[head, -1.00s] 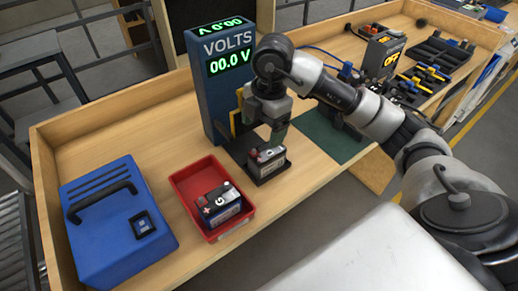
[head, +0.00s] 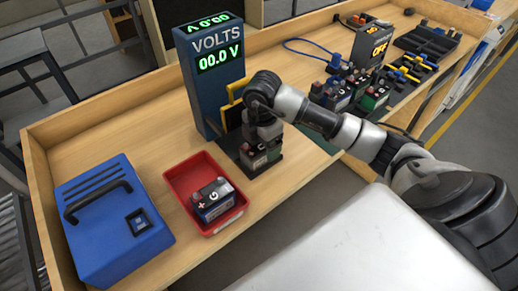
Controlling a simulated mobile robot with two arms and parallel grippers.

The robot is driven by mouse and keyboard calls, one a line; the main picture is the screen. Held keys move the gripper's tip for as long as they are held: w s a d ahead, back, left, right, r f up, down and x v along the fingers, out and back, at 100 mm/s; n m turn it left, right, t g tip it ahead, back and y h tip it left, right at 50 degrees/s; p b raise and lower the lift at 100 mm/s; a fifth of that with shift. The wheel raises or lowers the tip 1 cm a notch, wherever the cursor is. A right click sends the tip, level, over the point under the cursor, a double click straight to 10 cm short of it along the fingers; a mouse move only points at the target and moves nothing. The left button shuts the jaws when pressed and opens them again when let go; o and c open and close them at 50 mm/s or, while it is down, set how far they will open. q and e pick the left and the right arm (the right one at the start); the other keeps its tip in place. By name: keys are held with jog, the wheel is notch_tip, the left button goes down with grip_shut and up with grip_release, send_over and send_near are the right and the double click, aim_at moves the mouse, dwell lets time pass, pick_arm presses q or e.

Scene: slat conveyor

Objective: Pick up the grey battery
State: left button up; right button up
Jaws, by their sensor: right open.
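My right gripper (head: 264,138) points down at the battery (head: 259,159) on the black stand in front of the voltmeter. It is open, with its fingers at the battery's top; contact cannot be made out. This battery looks dark and greyish, and the gripper hides its upper part. Another battery (head: 213,199), dark-topped with a letter G, a red plus mark and a bluish side, sits in the red tray (head: 180,183). I cannot tell for sure which one is the grey battery. My left gripper is out of view.
The blue voltmeter (head: 206,94) reads 00.0 V, close behind my gripper. A blue case (head: 108,222) with a black handle stands at left. Several batteries (head: 374,97), a box reading OFF (head: 377,40) and a black rack (head: 428,50) stand at right. Raised wooden edges border the bench.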

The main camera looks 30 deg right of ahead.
jog(key=shift+f, duration=0.15)
jog(key=shift+c, duration=0.2)
jog(key=c, duration=1.2)
